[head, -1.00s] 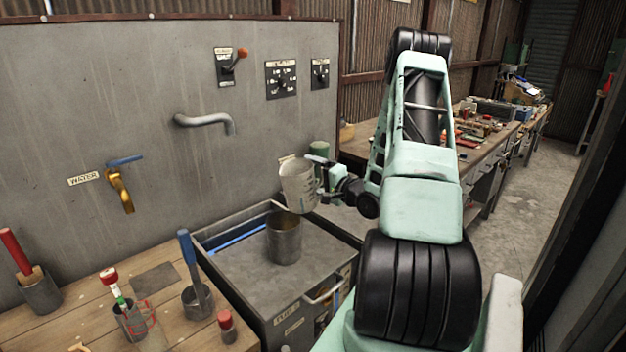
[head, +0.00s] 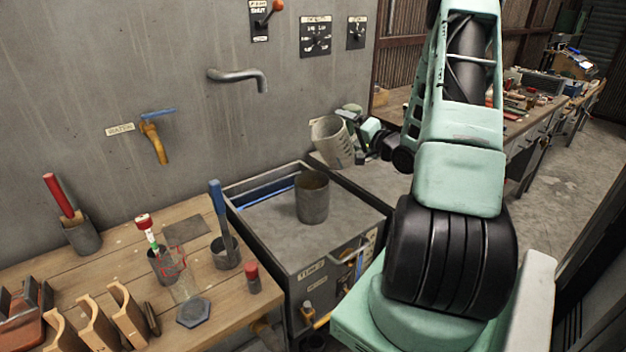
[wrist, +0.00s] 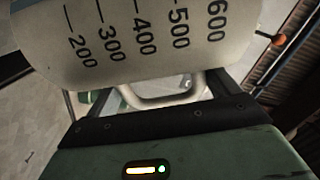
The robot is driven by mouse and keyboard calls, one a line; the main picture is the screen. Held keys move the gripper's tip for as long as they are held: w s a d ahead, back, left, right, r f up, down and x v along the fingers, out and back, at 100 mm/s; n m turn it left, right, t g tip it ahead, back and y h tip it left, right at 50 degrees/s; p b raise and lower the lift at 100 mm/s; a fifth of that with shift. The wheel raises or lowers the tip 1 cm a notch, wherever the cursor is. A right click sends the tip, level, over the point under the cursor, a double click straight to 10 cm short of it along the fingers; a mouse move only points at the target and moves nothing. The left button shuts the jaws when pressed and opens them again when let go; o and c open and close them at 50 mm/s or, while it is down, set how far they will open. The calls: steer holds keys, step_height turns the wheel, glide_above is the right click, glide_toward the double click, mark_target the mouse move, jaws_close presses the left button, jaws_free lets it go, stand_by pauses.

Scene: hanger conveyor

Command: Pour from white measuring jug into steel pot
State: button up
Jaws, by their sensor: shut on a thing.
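The white measuring jug (head: 331,143) is in the air in the head view, above and a little right of the steel pot, and tilted with its mouth toward the upper left. My gripper (head: 366,137) is shut on the jug from its right side. In the wrist view the jug (wrist: 140,45) fills the top, with printed marks from 200 to 600, and its handle (wrist: 165,92) is between the jug and the gripper body. The steel pot (head: 312,200) stands upright on the grey top of the metal cabinet. I see no liquid leaving the jug.
The cabinet (head: 262,222) has a raised rim. A grey spout (head: 240,77) and a yellow water tap (head: 154,142) stick out of the wall. A wooden bench (head: 120,225) at the left holds tool cups, a glass beaker and wooden holders.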

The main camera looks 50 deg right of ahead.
mark_target(330, 127)
steer(key=shift+r, duration=0.15)
steer(key=shift+r+n, duration=0.2)
steer(key=shift+n, duration=0.4)
steer(key=shift+r+n+b, duration=0.1)
steer(key=shift+n+b, duration=0.2)
steer(key=shift+b, duration=0.15)
steer(key=shift+r, duration=0.15)
steer(key=shift+w+a+r+n+b, duration=0.15)
steer(key=shift+a+n+b, duration=0.15)
steer(key=shift+n+b, duration=0.55)
steer(key=shift+a+r+n+b, duration=0.2)
steer(key=shift+n+b, duration=0.35)
steer(key=shift+n, duration=0.6)
stand_by(0.4)
steer(key=shift+w+a+f+n+b, duration=0.1)
steer(key=shift+a+n+b, duration=0.25)
steer(key=shift+n+b, duration=0.3)
steer(key=shift+w+a+f+n+b, duration=0.1)
steer(key=shift+a+n+b, duration=0.3)
steer(key=shift+b, duration=0.3)
stand_by(0.5)
steer(key=shift+w+a+f+n+h+b, duration=0.15)
steer(key=shift+a+f+n+b, duration=0.2)
steer(key=shift+n+b, duration=0.4)
steer(key=shift+a+f+n+h+b, duration=0.15)
steer(key=shift+a+n+b, duration=0.3)
steer(key=shift+b, duration=0.45)
stand_by(0.8)
